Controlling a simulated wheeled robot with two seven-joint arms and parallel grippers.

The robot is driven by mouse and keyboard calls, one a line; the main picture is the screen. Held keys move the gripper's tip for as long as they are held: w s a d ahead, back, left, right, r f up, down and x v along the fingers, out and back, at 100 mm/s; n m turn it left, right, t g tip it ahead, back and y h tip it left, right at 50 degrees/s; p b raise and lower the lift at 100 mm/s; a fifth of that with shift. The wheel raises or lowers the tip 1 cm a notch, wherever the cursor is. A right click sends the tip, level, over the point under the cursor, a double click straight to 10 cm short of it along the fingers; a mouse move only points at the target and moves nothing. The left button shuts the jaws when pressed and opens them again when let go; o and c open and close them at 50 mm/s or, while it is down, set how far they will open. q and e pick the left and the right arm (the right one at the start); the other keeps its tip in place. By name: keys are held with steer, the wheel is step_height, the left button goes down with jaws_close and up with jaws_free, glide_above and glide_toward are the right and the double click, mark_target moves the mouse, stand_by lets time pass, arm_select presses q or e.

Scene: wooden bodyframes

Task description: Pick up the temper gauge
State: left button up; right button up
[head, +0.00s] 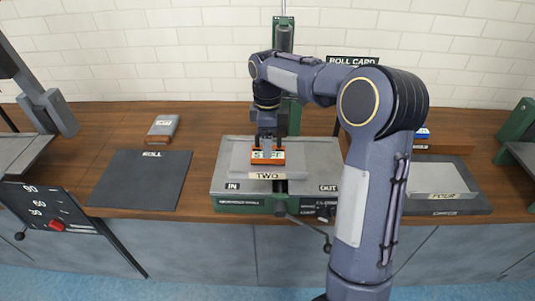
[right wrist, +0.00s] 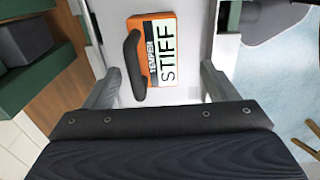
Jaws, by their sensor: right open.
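The temper gauge (head: 267,155) is a small orange block with a white label, lying on the grey plate marked TWO (head: 240,163) on the central machine. In the right wrist view the gauge (right wrist: 166,52) shows its STIFF label and a black handle (right wrist: 134,64) along its left side. My right gripper (head: 267,143) is directly over the gauge, pointing down. In the right wrist view my right gripper (right wrist: 160,76) is open, one finger on each side of the gauge, with gaps between. Whether the fingertips are at the gauge's height is unclear. My left gripper is not in view.
The central machine (head: 240,205) has IN and OUT labels and a front crank. A dark ROLL mat (head: 142,180) and a small grey-topped block (head: 162,128) lie left. A FOUR plate (head: 440,178) lies right. Grey and green equipment flanks the wooden counter.

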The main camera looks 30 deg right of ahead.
steer(key=f, duration=0.5)
steer(key=shift+w+d+f, duration=0.2)
steer(key=shift+f, duration=0.1)
steer(key=c, duration=1.3)
steer(key=shift+r, duration=0.1)
steer(key=shift+r, duration=0.1)
